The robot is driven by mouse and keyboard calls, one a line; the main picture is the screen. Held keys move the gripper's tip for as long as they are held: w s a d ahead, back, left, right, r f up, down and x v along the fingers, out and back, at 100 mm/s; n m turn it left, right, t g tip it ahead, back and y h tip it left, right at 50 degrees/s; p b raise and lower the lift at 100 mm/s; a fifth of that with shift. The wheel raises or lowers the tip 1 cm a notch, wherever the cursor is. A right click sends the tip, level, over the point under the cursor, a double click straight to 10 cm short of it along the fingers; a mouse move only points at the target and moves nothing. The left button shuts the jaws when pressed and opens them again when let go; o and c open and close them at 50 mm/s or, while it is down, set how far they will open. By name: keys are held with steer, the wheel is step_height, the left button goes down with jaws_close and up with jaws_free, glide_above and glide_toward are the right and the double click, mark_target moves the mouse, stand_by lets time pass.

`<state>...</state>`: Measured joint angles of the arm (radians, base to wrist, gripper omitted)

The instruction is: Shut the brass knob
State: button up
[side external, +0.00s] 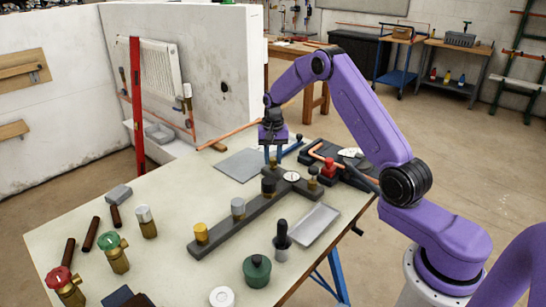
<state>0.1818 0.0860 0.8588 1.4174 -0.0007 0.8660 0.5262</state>
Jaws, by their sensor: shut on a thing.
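A dark grey manifold bar (218,236) lies on the table, with a crosspiece at its far end. A yellow brass-coloured knob (201,234) stands on its near end, then a silver-grey knob (238,208) and a dark knob (268,186). A round white gauge (291,177) sits where bar and crosspiece meet. A small dark-topped brass fitting (312,176) stands on the right end. My gripper (273,157) points down over the crosspiece's far-left end, behind the dark knob. It is shut on a small brass-coloured piece (272,163), mostly hidden by the fingers.
Red-handled (62,279) and green-handled (112,250) valves stand at the table's left. A green jar (257,270), a dark plunger-like tool (282,240) and a grey tray (312,226) lie near the bar. A copper pipe in a bender (345,172) is to the right.

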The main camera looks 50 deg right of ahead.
mark_target(273, 159)
stand_by(0.3)
steer(key=o, duration=1.1)
steer(key=shift+c, duration=0.2)
steer(key=shift+r, duration=0.15)
step_height(273, 159, up, 17)
steer(key=shift+r, duration=0.1)
